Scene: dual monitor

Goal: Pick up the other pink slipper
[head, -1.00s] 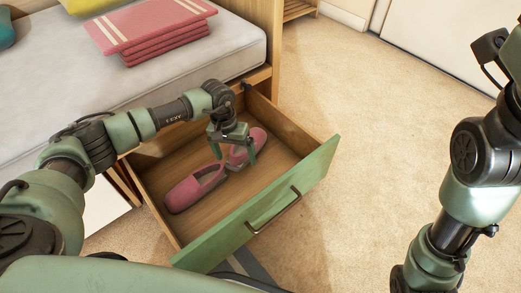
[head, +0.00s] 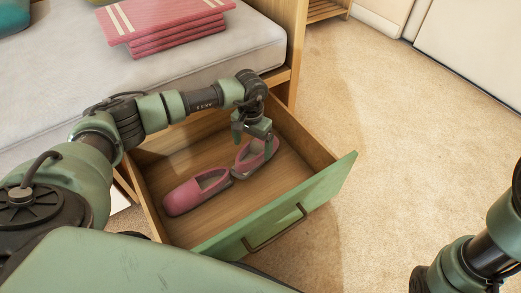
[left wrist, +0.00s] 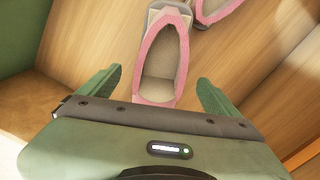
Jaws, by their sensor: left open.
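Two pink slippers lie on the wooden floor of an open drawer. The near slipper (head: 197,191) lies at the left. The far slipper (head: 255,158) lies to its right, partly behind my left gripper (head: 252,137). The left gripper is open over the far slipper. In the left wrist view, one slipper (left wrist: 161,68) points its open end between the two green fingers of the gripper (left wrist: 158,90), with no contact visible. Part of the other slipper (left wrist: 215,10) shows at the top edge. My right gripper is not in view.
The drawer has a green front (head: 285,210) with a metal handle (head: 274,228) and wooden side walls close around the gripper. A bed (head: 190,65) with folded red cloths (head: 168,25) stands behind it. The carpet (head: 390,130) at the right is clear.

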